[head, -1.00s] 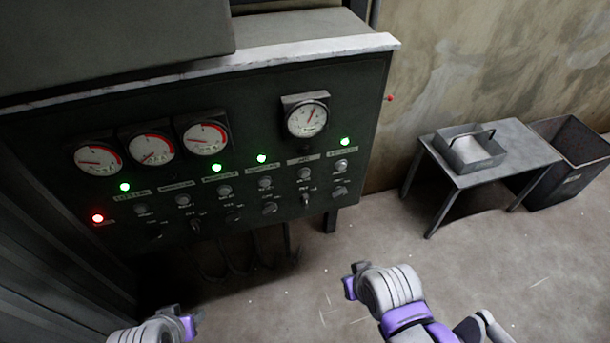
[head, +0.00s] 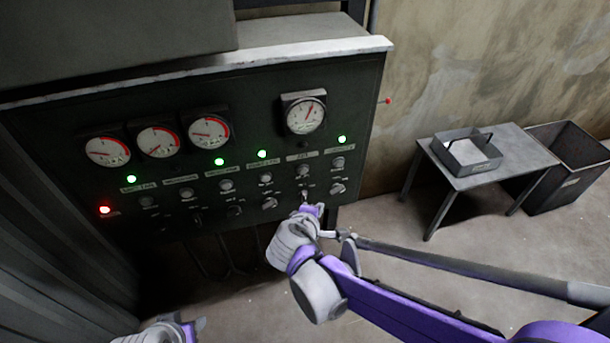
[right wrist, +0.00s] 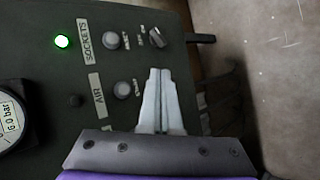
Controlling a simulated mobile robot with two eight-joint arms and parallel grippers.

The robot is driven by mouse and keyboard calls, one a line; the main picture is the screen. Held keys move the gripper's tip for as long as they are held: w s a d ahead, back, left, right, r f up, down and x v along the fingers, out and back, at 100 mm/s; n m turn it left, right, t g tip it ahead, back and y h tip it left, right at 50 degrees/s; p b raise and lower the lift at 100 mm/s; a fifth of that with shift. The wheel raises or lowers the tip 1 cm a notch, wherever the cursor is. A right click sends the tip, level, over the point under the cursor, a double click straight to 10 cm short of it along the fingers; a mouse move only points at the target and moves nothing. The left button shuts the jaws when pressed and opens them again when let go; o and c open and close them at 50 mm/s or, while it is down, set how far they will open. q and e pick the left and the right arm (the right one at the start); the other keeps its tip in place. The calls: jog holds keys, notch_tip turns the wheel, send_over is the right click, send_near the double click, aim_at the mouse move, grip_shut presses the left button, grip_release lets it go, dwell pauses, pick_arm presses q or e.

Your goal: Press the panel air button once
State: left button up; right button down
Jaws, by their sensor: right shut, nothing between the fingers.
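The dark control panel (head: 222,180) faces me. In the right wrist view the AIR label (right wrist: 97,95) sits beside a round grey button (right wrist: 122,90), the air button, with an unlit dark lamp (right wrist: 75,100) on the label's other side. The air button is also in the head view (head: 302,171). My right gripper (right wrist: 160,72) is shut and empty, its pale fingertips lying just right of the air button in the wrist view. In the head view the right gripper (head: 315,209) is below that button. I cannot tell if it touches the panel. My left gripper (head: 190,330) is low at the bottom edge, its jaws unclear.
The SOCKETS button (right wrist: 112,40) and a dark knob (right wrist: 158,37) are close to the fingers. Several gauges, lit lamps and other buttons share the panel. A small table (head: 490,160) with a tray (head: 467,157) and a bin (head: 565,170) stand at the right.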

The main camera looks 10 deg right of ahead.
aim_at(303, 171)
jog(key=shift+w+a+r+n+t, duration=0.1)
jog(key=shift+w+a+n+t, duration=0.2)
jog(key=shift+w+a+n, duration=0.25)
jog(key=shift+w+d, duration=0.1)
jog(key=w, duration=0.8)
jog(key=shift+w, duration=0.3)
jog(key=shift+w, duration=0.1)
dwell(1.6)
jog(key=shift+w, duration=0.35)
jog(key=shift+w+a, duration=0.2)
jog(key=shift+w, duration=0.25)
dwell(0.7)
jog(key=shift+s, duration=0.95)
